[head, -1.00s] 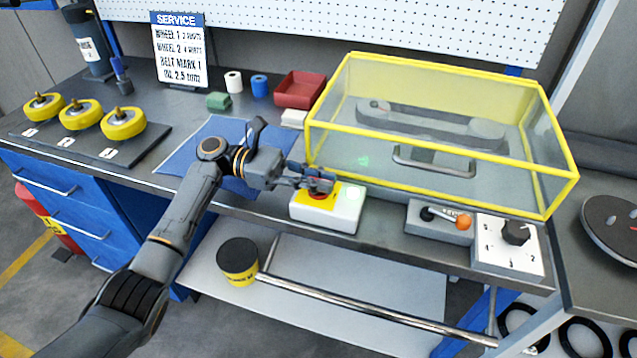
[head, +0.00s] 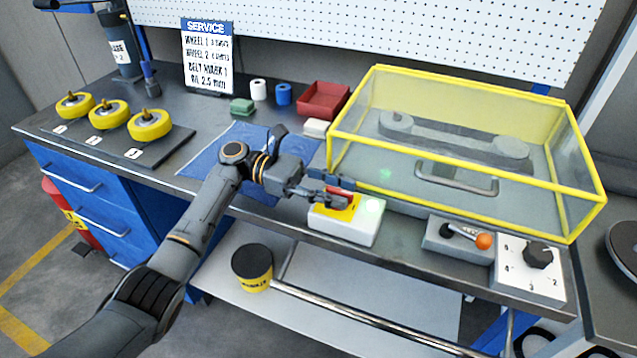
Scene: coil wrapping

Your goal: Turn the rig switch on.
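A white box (head: 348,230) with a yellow top plate (head: 325,212) and a red switch part (head: 342,194) sits at the front edge of the bench. My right gripper is not in view.
A yellow-framed clear cover (head: 468,210) with a handle stands behind the box. To the right are a lever with an orange knob (head: 484,241) and a numbered dial (head: 538,256). Yellow wheels (head: 150,125) and a red bin (head: 323,100) are farther back.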

